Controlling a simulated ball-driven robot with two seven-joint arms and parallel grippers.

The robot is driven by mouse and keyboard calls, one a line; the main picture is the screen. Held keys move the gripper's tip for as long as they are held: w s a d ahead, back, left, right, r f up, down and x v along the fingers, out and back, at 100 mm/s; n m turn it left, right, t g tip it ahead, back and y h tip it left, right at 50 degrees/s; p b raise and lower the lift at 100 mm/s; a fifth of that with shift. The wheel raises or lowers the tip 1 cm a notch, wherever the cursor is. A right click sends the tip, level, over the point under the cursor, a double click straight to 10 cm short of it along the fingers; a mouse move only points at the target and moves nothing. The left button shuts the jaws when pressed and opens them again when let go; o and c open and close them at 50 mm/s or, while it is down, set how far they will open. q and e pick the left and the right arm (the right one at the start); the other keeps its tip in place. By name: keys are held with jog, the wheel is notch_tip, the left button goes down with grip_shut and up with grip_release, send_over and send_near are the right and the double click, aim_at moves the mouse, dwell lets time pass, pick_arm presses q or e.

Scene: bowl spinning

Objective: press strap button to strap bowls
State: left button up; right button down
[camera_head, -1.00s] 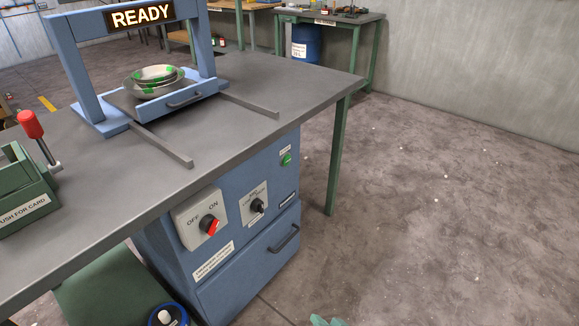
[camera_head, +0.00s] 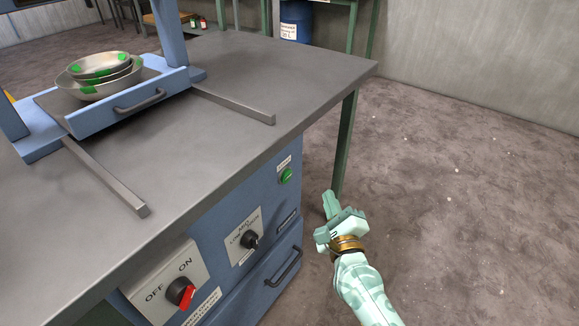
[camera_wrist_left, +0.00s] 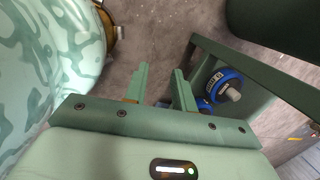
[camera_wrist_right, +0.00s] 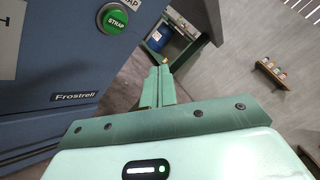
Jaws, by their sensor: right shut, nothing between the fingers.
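The green strap button (camera_head: 286,175) is on the upper right of the blue cabinet front under the table. In the right wrist view the button (camera_wrist_right: 112,18) is at the upper left, labelled STRAP. My right gripper (camera_head: 329,197) is shut and empty, to the right of the button and apart from it. Its closed fingers (camera_wrist_right: 160,72) point past the button's right side. The stacked metal bowls (camera_head: 100,77) with green patches sit on the blue-framed tray (camera_head: 75,122). My left gripper (camera_wrist_left: 160,80) is open and empty, seen only in its wrist view, above the floor.
The cabinet also carries an OFF/ON knob (camera_head: 180,292) with a red pointer, a black selector knob (camera_head: 250,240) and a drawer handle (camera_head: 284,267). Two rails lie on the grey tabletop (camera_head: 225,150). A table leg (camera_head: 346,140) stands behind my right gripper. Floor is free at right.

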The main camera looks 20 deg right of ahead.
aim_at(287, 176)
pick_arm(q)
jog(key=shift+s+a, duration=0.2)
jog(key=shift+s, duration=0.2)
pick_arm(e)
jog(key=shift+s+d+f+m, duration=0.1)
jog(key=shift+d+f+m, duration=0.05)
jog(key=shift+m, duration=0.45)
